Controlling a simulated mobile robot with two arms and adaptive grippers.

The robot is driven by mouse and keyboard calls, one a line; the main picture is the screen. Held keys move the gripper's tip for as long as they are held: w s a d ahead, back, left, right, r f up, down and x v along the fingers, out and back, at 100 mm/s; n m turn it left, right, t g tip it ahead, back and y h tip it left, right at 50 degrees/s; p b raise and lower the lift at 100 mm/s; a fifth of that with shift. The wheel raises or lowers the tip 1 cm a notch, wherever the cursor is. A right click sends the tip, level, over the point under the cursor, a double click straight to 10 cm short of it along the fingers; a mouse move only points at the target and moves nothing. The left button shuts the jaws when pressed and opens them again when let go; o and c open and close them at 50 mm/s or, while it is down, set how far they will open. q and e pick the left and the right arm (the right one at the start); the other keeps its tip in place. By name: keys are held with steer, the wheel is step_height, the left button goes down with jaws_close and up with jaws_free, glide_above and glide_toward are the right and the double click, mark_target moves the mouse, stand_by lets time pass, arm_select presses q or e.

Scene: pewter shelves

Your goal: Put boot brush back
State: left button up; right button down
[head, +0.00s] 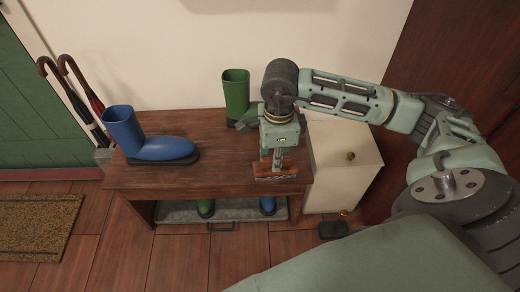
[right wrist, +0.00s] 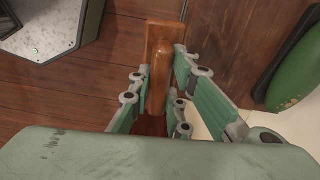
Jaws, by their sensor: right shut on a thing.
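The boot brush has a brown wooden body and handle with a grey bristle strip along its lower edge. In the head view the brush (head: 275,174) is at the right front part of the wooden bench top (head: 200,125). My right gripper (head: 278,158) points down from above and is shut on its handle. In the right wrist view the handle (right wrist: 160,75) lies between the fingers of the right gripper (right wrist: 166,88). I cannot tell whether the brush touches the bench. My left gripper is in neither view.
A blue boot (head: 155,143) stands on the bench's left, and a green boot (head: 237,92) at the back, partly behind my right gripper. A grey tray (head: 180,213) below holds more boots. A cream cabinet (head: 345,165) adjoins on the right. An umbrella stand (head: 104,157) is left.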

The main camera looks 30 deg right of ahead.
steer(key=shift+d+f+m, duration=0.25)
steer(key=shift+f+m, duration=0.15)
steer(key=shift+f, duration=0.1)
steer(key=shift+w+f, duration=0.2)
steer(key=shift+w, duration=0.1)
steer(key=w+f+b, duration=0.1)
steer(key=w+f, duration=0.2)
steer(key=w+d+f+b, duration=0.1)
steer(key=w+f, duration=0.3)
steer(key=w+d+f+b, duration=0.1)
steer(key=w+f, duration=0.2)
steer(key=shift+w+d+f, duration=0.15)
steer(key=shift+w, duration=0.25)
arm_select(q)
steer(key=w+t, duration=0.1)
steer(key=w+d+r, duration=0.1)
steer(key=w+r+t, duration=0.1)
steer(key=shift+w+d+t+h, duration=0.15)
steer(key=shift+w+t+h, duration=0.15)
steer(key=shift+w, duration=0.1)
arm_select(e)
steer(key=shift+f, duration=0.1)
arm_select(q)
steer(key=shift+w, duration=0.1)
